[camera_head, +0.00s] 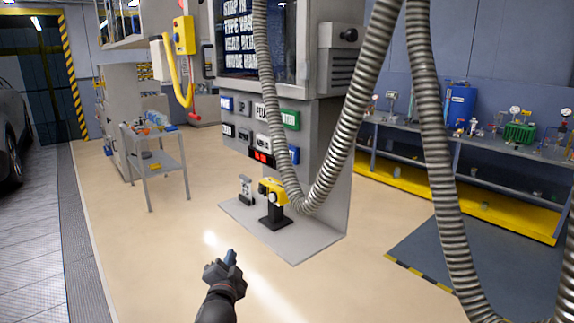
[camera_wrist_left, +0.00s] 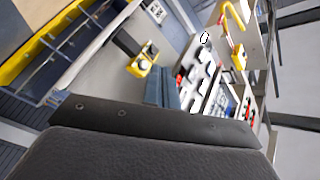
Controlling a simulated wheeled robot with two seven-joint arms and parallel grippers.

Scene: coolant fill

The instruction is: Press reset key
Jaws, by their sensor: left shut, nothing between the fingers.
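The machine's front carries a panel of several keys (camera_head: 261,111), white, blue, black and green, in two rows. A small display with red digits (camera_head: 262,156) sits low among them. The labels are too small to read surely, so I cannot tell which one is the reset key. My left gripper (camera_head: 231,257) is shut and empty, low in front of the machine and well apart from the panel. In the left wrist view its blue-grey fingers (camera_wrist_left: 162,88) point towards the tilted key panel (camera_wrist_left: 201,75). My right gripper is not in view.
A yellow-headed device on a black stand (camera_head: 272,200) stands on the grey base plate (camera_head: 295,245) below the keys. Corrugated hoses (camera_head: 350,120) hang in front, right of the panel. A cart (camera_head: 155,160) is at left, a shelf bench (camera_head: 470,160) at right.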

